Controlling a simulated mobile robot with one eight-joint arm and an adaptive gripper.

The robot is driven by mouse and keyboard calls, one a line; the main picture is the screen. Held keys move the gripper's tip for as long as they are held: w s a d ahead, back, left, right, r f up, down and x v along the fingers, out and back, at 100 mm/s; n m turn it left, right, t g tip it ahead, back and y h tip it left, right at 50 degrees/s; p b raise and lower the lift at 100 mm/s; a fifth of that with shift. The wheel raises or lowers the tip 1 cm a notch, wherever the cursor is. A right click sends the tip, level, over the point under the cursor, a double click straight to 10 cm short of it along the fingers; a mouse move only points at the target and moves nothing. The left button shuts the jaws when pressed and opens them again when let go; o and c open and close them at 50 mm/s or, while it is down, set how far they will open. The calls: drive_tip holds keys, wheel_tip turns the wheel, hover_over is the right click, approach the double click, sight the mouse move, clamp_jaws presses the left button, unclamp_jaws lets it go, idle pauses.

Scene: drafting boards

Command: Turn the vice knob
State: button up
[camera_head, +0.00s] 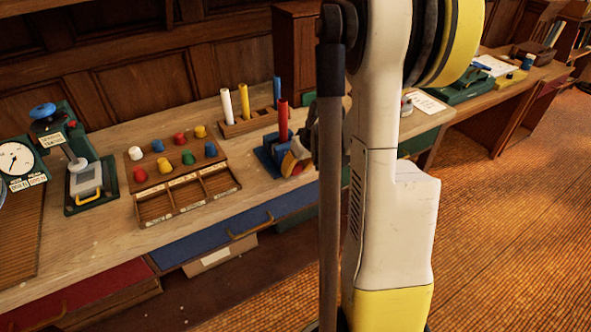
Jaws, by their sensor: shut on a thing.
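The blue vice (265,158) stands near the front edge of the wooden workbench, with a red rod (283,120) upright in it. At its right front is the vice knob (290,163), a small yellowish part with some red beside it. My gripper (303,150) comes in from the right and is shut on the knob. The fingertips are small and dark here, so their exact hold is hard to make out. My arm hides the bench just right of the gripper.
Behind the vice, a wooden rack (240,125) holds white, yellow and blue rods. To its left is a wooden sorting tray (190,200) with coloured pegs behind it. A green-based device (88,190) and a dial gauge (15,160) stand further left.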

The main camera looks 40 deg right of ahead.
drive_tip(key=t+y+b, duration=0.1)
drive_tip(key=y+b, duration=0.1)
drive_tip(key=y, duration=0.2)
drive_tip(key=shift+f+m, duration=0.15)
drive_tip(key=shift+m, duration=0.25)
drive_tip(key=shift+t+y+b, duration=0.3)
drive_tip(key=shift+y+b, duration=0.45)
drive_tip(key=shift+y, duration=0.15)
drive_tip(key=shift+m, duration=0.3)
drive_tip(key=o, duration=1.2)
drive_tip(key=shift+a, duration=0.1)
drive_tip(key=shift+r, duration=0.2)
drive_tip(key=v, duration=1.2)
drive_tip(key=shift+s+f, duration=0.1)
drive_tip(key=shift+f, duration=0.1)
